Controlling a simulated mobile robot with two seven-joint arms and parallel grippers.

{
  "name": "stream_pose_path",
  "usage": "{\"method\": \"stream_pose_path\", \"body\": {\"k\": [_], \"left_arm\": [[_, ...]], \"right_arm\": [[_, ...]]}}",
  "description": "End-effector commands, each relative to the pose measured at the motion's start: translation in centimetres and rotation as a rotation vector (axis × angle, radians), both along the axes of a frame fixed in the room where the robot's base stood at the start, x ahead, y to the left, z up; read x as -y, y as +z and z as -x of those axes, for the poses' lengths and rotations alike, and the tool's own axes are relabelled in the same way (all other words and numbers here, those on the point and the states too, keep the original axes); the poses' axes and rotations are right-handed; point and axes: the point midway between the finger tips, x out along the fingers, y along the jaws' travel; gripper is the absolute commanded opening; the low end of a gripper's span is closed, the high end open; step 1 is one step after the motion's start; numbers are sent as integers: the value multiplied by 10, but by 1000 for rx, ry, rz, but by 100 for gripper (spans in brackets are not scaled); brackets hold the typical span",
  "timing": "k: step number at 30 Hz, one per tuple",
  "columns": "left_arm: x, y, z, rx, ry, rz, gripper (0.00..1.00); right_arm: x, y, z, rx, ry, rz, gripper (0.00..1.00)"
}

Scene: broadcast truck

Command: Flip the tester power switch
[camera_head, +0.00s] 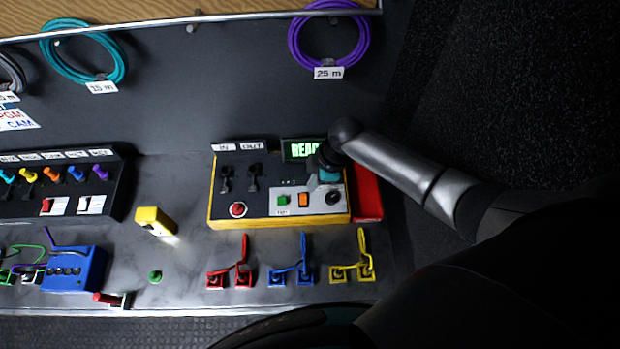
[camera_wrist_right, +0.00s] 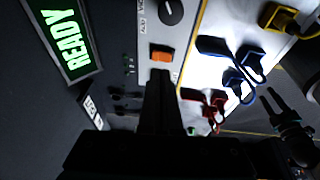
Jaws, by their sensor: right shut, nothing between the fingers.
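The tester (camera_head: 260,212) is a yellow-edged box with a dark panel, a lit green READY display (camera_head: 300,149) and a pale control strip. An orange rocker switch (camera_head: 303,199) sits on that strip between a green button (camera_head: 283,200) and a black knob (camera_head: 333,197). My right gripper (camera_head: 325,165) is over the tester's upper right, covering part of the display. In the right wrist view its shut, empty fingers (camera_wrist_right: 160,95) point toward the orange switch (camera_wrist_right: 161,54); contact cannot be told. My left gripper (camera_wrist_right: 272,98) shows beyond the desk edge, its fingers apart.
Red, blue and yellow cabled plugs (camera_head: 243,275) stand in front of the tester. A red box (camera_head: 367,192) adjoins its right side. A yellow block (camera_head: 155,221) and a blue box (camera_head: 74,269) are at left. Coiled cables (camera_head: 329,60) hang behind.

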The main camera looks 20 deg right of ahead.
Motion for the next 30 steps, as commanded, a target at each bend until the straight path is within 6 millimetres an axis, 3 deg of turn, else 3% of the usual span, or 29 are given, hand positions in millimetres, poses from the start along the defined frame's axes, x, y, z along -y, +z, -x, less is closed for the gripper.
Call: {"method": "stream_pose_path", "body": {"k": [2, 12, 26, 30], "left_arm": [[0, 14, 0, 0, 0, 0, 49], [0, 13, 0, -1, 0, 0, 49], [0, 13, 1, -1, -1, 0, 49], [-4, 13, 4, -5, -1, -4, 35]], "right_arm": [[2, 12, 3, -3, 1, 0, 0], [10, 45, 12, -8, 4, -4, 0], [11, 53, 14, -11, 3, -6, 0], [11, 53, 15, -11, 3, -6, 0]]}}
